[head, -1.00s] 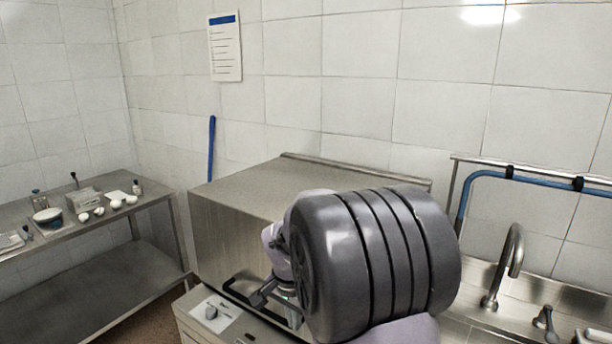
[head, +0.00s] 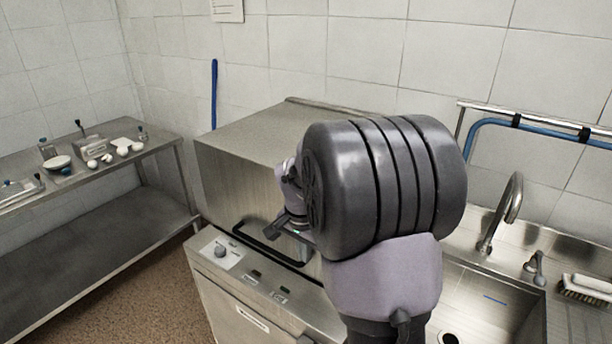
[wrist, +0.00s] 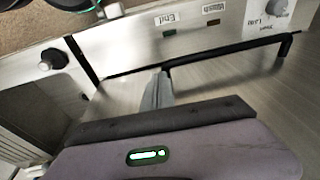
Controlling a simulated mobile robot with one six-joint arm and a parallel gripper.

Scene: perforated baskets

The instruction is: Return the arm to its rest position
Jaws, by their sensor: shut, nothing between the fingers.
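My gripper (head: 276,231) is at the end of my folded arm, in front of the steel box-shaped machine (head: 235,180). Its fingers look close to the machine's black bar handle (head: 275,245), but I cannot tell from the head view whether they touch it. In the wrist view my gripper (wrist: 160,78) shows as narrow grey fingers, shut and empty. The black handle (wrist: 235,50) crosses behind the fingertips there. My thick dark arm link hides part of the machine's right side.
A control panel with a knob (head: 220,250) lies below the machine. A sink with a faucet (head: 507,205) and a brush (head: 587,288) are on the right. A steel table (head: 90,173) with several small white items stands at the left. Floor (head: 120,305) shows between.

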